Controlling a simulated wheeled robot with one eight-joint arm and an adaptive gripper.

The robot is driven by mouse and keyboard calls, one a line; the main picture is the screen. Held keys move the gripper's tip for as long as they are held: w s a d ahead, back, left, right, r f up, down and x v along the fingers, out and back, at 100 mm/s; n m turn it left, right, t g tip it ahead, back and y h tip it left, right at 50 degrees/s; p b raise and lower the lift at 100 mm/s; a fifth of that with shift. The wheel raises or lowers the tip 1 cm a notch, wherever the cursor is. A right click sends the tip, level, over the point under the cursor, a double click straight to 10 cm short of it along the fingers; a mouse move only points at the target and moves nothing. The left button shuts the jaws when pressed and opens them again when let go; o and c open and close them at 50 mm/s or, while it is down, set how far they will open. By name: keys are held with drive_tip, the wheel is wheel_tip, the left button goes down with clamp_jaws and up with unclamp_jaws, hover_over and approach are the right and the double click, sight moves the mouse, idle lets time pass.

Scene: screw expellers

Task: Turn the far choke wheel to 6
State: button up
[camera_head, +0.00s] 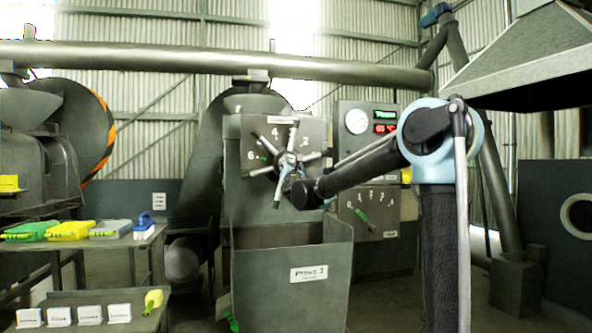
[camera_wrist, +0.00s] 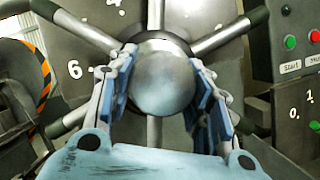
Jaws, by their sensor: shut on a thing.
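The choke wheel (camera_head: 288,160) is a grey hub with several dark-tipped spokes on the front of a press labelled "Press 3". Its dial plate (camera_head: 312,132) carries numbers, with 6 at the left, 4 near the top and 2 at the right. A small green mark (camera_head: 263,157) shows just right of the 6. In the wrist view, my gripper (camera_wrist: 165,95) has its blue fingers on both sides of the round hub (camera_wrist: 165,80), shut on it. The 6 (camera_wrist: 75,70) shows left of the hub. The head view also shows my gripper (camera_head: 300,188) at the wheel, partly hidden by my arm.
A grey control cabinet (camera_head: 352,150) with a gauge, red and green displays and a lower numbered dial (camera_head: 370,210) stands behind at the right. A hopper box (camera_head: 318,290) juts out below the wheel. A bench (camera_head: 100,242) with coloured items stands at the left.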

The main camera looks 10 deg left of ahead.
drive_tip(key=shift+f, duration=0.1)
drive_tip(key=o, duration=1.5)
drive_tip(key=shift+w, duration=0.1)
drive_tip(key=shift+s+d, duration=0.1)
drive_tip(key=shift+s, duration=0.2)
drive_tip(key=v, duration=1.1)
drive_tip(key=shift+s+f, duration=0.15)
drive_tip(key=shift+f, duration=0.1)
